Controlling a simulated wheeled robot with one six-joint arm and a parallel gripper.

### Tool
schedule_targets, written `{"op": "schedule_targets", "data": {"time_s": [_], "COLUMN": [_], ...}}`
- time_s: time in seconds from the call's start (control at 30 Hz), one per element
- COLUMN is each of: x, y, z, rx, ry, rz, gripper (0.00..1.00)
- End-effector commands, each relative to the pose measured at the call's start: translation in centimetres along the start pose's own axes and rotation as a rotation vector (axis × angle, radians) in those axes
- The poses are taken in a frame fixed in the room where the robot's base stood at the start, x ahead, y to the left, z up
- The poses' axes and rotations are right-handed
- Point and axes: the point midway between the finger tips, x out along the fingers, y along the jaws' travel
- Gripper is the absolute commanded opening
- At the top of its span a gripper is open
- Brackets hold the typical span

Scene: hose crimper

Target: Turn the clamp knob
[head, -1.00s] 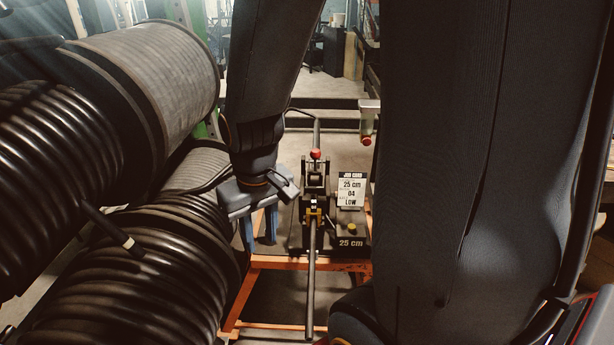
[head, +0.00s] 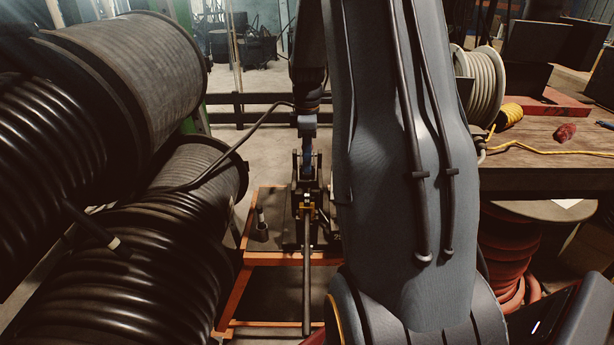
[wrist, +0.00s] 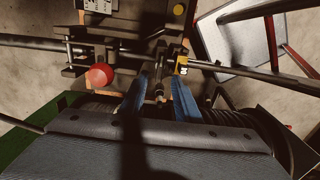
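The crimper (head: 307,208) stands on an orange frame, with a long bar pointing toward me. My gripper (head: 305,165) is over its back part, pointing down. In the wrist view, the two blue fingers of my gripper (wrist: 158,98) are apart. A small dark part with a pale tip (wrist: 158,94) shows between them, and I cannot tell whether they touch it. A red ball knob (wrist: 100,75) is left of the fingers, apart from them. Which part is the clamp knob is not clear. My arm hides the crimper's right side in the head view.
Large hose reels (head: 150,70) crowd the left. A workbench (head: 560,140) with a cable spool (head: 483,85) is at the right. A dark upright cylinder (head: 262,226) stands on the orange frame (head: 268,258). A job card (wrist: 101,6) and yellow button (wrist: 179,9) show in the wrist view.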

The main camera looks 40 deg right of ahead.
Motion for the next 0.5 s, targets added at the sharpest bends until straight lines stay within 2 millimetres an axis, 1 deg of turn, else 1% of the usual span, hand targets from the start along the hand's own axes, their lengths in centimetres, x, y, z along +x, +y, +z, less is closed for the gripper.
{"op": "schedule_targets", "data": {"time_s": [0.03, 0.23, 0.4, 0.5], "x": [0.8, 3.9, 5.6, 6.0], "y": [-0.2, -0.2, -0.1, -0.1], "z": [0.0, 0.0, 0.0, 0.0], "rx": [0.0, 0.001, 0.002, 0.002], "ry": [-0.001, -0.001, 0.0, 0.0], "rz": [-0.004, -0.004, -0.002, 0.0], "gripper": [0.3, 0.3, 0.3, 0.3]}}
